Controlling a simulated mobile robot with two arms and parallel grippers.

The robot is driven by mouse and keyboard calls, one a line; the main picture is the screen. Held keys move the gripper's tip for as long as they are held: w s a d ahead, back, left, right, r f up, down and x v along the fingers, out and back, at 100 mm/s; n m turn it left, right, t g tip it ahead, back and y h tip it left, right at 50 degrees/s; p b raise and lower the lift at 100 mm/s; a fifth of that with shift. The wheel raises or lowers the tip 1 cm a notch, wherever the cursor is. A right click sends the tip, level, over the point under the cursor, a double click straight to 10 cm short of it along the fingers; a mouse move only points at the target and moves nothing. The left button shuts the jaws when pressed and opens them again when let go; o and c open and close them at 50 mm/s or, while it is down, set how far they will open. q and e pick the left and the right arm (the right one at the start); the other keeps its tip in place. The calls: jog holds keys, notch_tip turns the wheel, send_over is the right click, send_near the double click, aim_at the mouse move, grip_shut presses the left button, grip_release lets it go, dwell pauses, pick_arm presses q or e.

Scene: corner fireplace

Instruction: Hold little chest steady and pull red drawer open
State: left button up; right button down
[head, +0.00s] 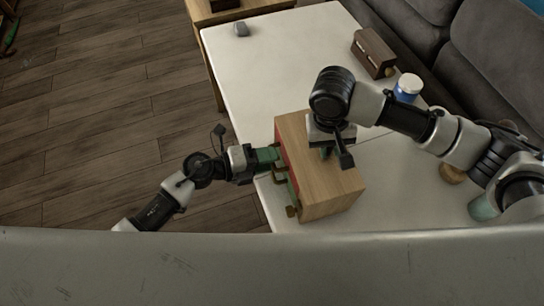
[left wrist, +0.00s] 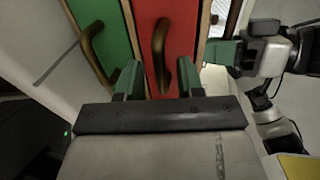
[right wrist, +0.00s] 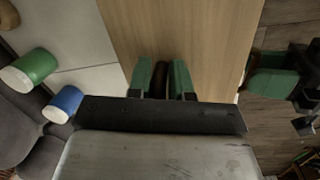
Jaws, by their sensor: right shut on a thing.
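The little chest (head: 332,186) is a light wooden box at the near edge of the white table. Its drawer fronts face left. In the left wrist view the red drawer (left wrist: 181,35) has a curved brass handle (left wrist: 158,50), beside a green drawer (left wrist: 112,22) with a similar handle. The red drawer looks about flush with the chest frame. My left gripper (left wrist: 160,82) is open, its green fingers either side of the red drawer's handle end; it also shows in the head view (head: 275,156). My right gripper (right wrist: 162,80) is shut on a dark brown handle (right wrist: 160,72) on the chest's top.
On the white table (head: 270,70), a brown box (head: 373,53), a blue jar (head: 407,88) and a small grey object (head: 241,30) stand farther back. A grey sofa (head: 500,60) borders the right side.

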pick_arm(q)
jog(key=shift+w+d+f, duration=0.15)
jog(key=shift+w+d, duration=0.05)
jog(key=shift+d, duration=0.5)
